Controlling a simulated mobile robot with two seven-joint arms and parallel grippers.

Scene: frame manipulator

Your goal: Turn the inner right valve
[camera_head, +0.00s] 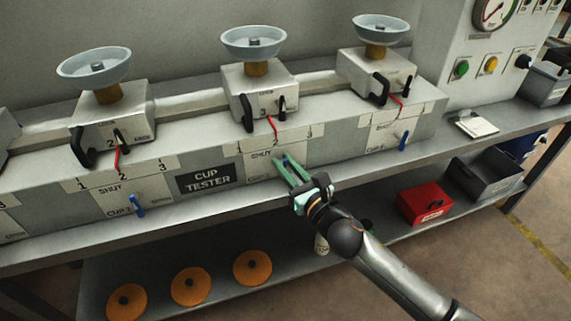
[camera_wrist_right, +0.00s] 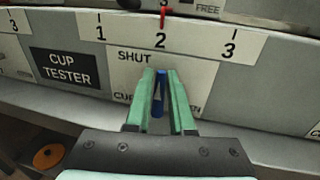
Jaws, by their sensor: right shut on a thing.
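The valve is a blue lever (camera_wrist_right: 157,98) on a white label plate (camera_wrist_right: 135,57) marked SHUT, under the scale numbered 1, 2, 3 and right of the CUP TESTER sign. In the right wrist view it stands close to vertical between the green fingers. My right gripper (camera_wrist_right: 161,80) is shut on the lever. In the head view the right gripper (camera_head: 285,163) reaches in from the lower right to the front face of the bench unit and hides most of this lever. The lower part of the plate is partly covered by the fingers. My left gripper is not in view.
Similar blue levers sit at the left station (camera_head: 138,204) and right station (camera_head: 404,141). Testers with pale cups (camera_head: 253,41) stand above. A red bin (camera_head: 425,203) and a dark bin (camera_head: 486,178) are on the lower shelf, with orange discs (camera_head: 192,287).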

